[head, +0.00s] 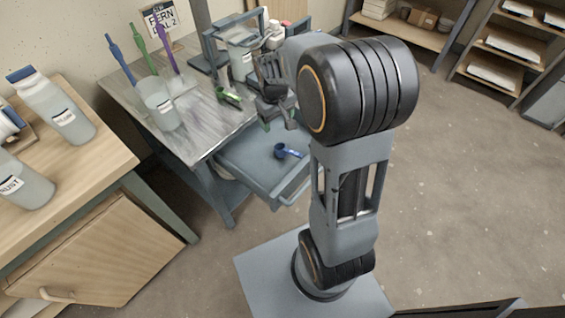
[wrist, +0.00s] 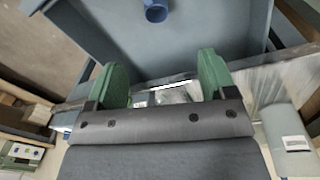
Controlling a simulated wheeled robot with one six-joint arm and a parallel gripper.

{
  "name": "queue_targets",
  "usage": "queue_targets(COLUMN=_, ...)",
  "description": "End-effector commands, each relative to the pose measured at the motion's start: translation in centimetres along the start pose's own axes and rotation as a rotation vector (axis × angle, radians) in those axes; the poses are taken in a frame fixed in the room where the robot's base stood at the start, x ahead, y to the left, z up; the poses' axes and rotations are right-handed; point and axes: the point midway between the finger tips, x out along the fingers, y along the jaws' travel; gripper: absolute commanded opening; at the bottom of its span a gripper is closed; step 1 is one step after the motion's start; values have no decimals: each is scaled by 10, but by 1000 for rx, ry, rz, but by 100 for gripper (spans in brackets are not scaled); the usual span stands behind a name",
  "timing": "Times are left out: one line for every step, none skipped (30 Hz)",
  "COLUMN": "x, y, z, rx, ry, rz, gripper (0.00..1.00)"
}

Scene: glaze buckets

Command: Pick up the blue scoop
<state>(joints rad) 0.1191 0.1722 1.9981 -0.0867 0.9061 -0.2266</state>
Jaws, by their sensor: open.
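The blue scoop (head: 288,151) lies in an open grey-blue drawer (head: 240,165) under the metal-topped table. In the wrist view, a blue round part of the scoop (wrist: 156,10) shows at the top edge, and the rest is cut off. The drawer floor (wrist: 205,35) fills the upper part of that view. My gripper (head: 278,125) is above the back of the drawer, behind the scoop, pointing down. Its two green fingers (wrist: 165,80) are apart with nothing held between them.
A green scoop (head: 230,98) lies on the metal-topped table (head: 200,140) near a jar (head: 158,105) with long coloured tools. A labelled container (head: 240,62) stands in a frame behind. A wooden bench (head: 65,160) with labelled bottles is at left. The floor at right is clear.

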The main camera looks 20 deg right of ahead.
Motion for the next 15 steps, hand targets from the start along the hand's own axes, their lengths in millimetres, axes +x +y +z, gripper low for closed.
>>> queue_targets(x=25, y=4, z=-5, rx=-7, ry=-16, rz=0, gripper=77)
queue_targets(x=32, y=6, z=-7, rx=-11, ry=-23, rz=0, gripper=77)
queue_targets(x=40, y=8, z=-10, rx=-15, ry=-29, rz=0, gripper=77)
queue_targets(x=46, y=10, z=-11, rx=-18, ry=-34, rz=0, gripper=77)
queue_targets(x=51, y=11, z=-12, rx=-21, ry=-38, rz=0, gripper=77)
queue_targets(x=59, y=12, z=-13, rx=-23, ry=-43, rz=-1, gripper=77)
queue_targets(x=65, y=13, z=-14, rx=-24, ry=-45, rz=-1, gripper=77)
queue_targets(x=70, y=13, z=-14, rx=-25, ry=-46, rz=-1, gripper=77)
queue_targets(x=79, y=14, z=-14, rx=-25, ry=-47, rz=-2, gripper=77)
queue_targets(x=84, y=14, z=-13, rx=-25, ry=-48, rz=-2, gripper=77)
queue_targets(x=90, y=14, z=-13, rx=-25, ry=-48, rz=-2, gripper=77)
queue_targets(x=97, y=14, z=-12, rx=-24, ry=-49, rz=-2, gripper=77)
queue_targets(x=102, y=14, z=-12, rx=-24, ry=-48, rz=-2, gripper=77)
queue_targets(x=107, y=15, z=-12, rx=-23, ry=-47, rz=-1, gripper=77)
queue_targets(x=113, y=15, z=-12, rx=-23, ry=-48, rz=-2, gripper=77)
